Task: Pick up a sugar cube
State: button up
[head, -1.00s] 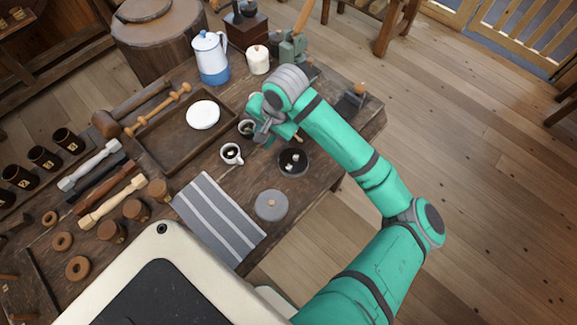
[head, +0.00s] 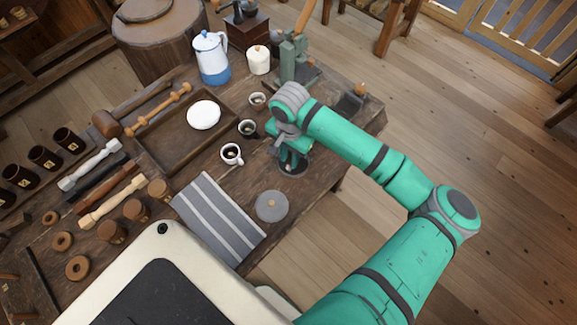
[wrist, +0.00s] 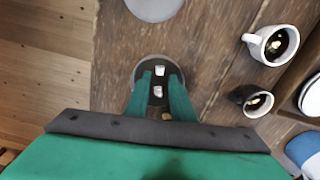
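The dark round sugar dish (head: 292,174) stands on the table, partly hidden under my gripper (head: 293,163) in the head view. In the wrist view the dish (wrist: 158,60) lies below my gripper (wrist: 160,76). Two white sugar cubes show in it, a far one (wrist: 160,71) and a nearer one (wrist: 157,91), both in line with the gap between my fingers. A tan lump (wrist: 166,117) lies closer to the palm. My fingers are apart and point down into the dish. I cannot tell whether they touch its bottom.
A grey lid (head: 271,206) lies near the table's front edge. Several cups stand left of the dish, the closest a white mug (head: 231,154) and a dark-filled cup (head: 247,128). A striped cloth (head: 219,218), a wooden tray (head: 167,156) with a white plate (head: 204,115), and a coffee pot (head: 212,58) are farther off.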

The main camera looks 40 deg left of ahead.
aim_at(289, 168)
notch_tip(289, 168, down, 4)
jog(key=shift+w+d+f, duration=0.1)
jog(key=shift+w, duration=0.05)
jog(key=shift+c, duration=0.4)
grip_shut()
jog(key=shift+r, duration=0.25)
